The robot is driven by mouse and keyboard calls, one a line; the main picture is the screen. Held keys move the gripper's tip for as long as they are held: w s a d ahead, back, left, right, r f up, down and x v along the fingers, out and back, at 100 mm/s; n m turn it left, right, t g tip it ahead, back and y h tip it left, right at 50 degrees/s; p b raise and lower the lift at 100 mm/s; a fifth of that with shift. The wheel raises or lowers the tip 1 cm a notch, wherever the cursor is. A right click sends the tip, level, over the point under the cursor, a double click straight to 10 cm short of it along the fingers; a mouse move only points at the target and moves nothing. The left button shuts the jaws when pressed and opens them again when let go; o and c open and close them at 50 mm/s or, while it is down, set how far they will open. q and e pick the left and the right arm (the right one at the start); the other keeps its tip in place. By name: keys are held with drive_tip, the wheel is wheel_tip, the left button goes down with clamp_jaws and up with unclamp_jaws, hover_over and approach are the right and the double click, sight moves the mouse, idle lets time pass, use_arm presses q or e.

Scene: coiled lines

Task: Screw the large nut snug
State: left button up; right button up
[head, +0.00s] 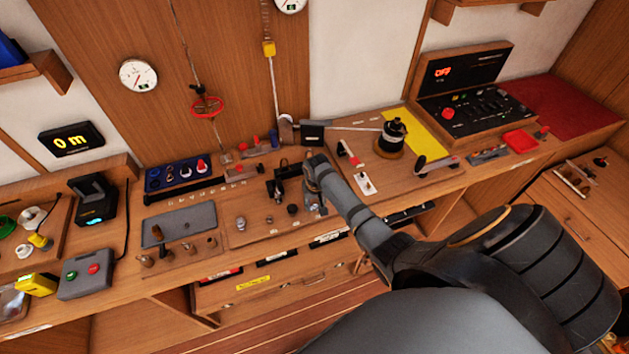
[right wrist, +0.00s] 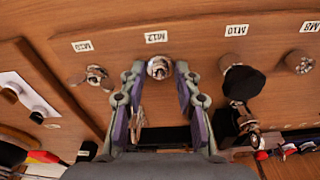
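In the right wrist view a round, shiny metal piece (right wrist: 160,67), a nut or stud end, stands by a label that reads M12. I cannot tell its thread or how far it is turned on. My right gripper (right wrist: 160,75) is open, one finger on each side of this piece, with a narrow gap at both sides. In the head view the right gripper (head: 318,198) is low over the wooden bench, partly hidden by its own wrist. A winged metal piece (right wrist: 95,76) is by the label to its left. My left gripper is not in view.
A black knob (right wrist: 243,83) stands by the M10 label, close to the right finger. Another metal piece (right wrist: 299,62) is by M8. In the head view a black device (head: 280,185) stands left of the gripper, and a white switch plate (head: 366,184) lies to the right.

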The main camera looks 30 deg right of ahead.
drive_tip(key=shift+o, duration=0.4)
drive_tip(key=o, duration=0.5)
wheel_tip(320, 180, up, 5)
